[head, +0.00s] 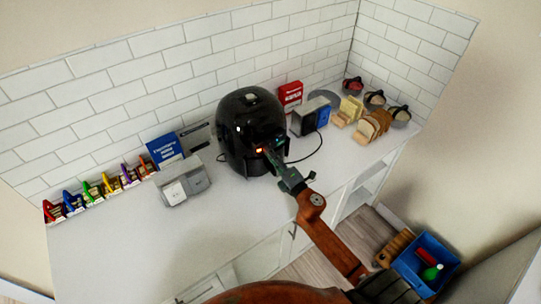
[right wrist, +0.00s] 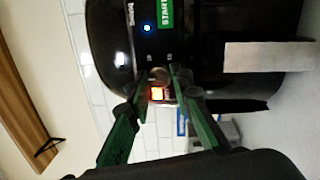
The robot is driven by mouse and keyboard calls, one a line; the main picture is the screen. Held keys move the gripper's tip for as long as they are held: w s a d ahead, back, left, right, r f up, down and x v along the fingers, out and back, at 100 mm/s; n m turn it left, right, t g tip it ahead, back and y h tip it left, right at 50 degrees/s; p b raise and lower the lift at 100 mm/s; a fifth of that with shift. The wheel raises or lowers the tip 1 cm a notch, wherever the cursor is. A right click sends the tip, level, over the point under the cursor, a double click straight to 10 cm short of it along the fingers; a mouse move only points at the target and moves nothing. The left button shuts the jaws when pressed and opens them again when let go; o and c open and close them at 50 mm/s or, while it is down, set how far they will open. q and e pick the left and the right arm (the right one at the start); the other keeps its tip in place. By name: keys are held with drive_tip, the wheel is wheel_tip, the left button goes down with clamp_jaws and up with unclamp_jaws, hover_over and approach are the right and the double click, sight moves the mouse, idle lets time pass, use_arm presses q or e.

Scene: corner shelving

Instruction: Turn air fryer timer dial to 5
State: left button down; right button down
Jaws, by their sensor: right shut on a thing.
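The black air fryer (head: 245,112) stands on the white counter against the tiled wall. In the right wrist view its dark front (right wrist: 205,20) appears turned sideways, with a green START label (right wrist: 166,13) and a blue light (right wrist: 147,28). My right gripper (head: 271,152) reaches the fryer's front panel. In the right wrist view its two green fingers (right wrist: 163,76) are shut on the small timer dial (right wrist: 158,75), one on each side. A lit orange patch (right wrist: 157,94) shows beside the dial. The dial's marks are too small to read. My left gripper is not in view.
A silver toaster-like box (head: 183,183) stands left of the fryer, with a blue box (head: 165,149) behind it. A red box (head: 290,96) and another appliance (head: 310,117) stand to the right. A black cord (head: 317,150) lies on the counter. The front left counter is clear.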

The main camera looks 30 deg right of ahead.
drive_tip(key=shift+f, duration=0.15)
drive_tip(key=c, duration=1.7)
unclamp_jaws()
drive_tip(key=shift+s, duration=0.1)
drive_tip(key=s, duration=1.1)
drive_tip(key=shift+s+d+f, duration=0.25)
drive_tip(key=shift+s+f, duration=0.1)
drive_tip(key=shift+s, duration=0.05)
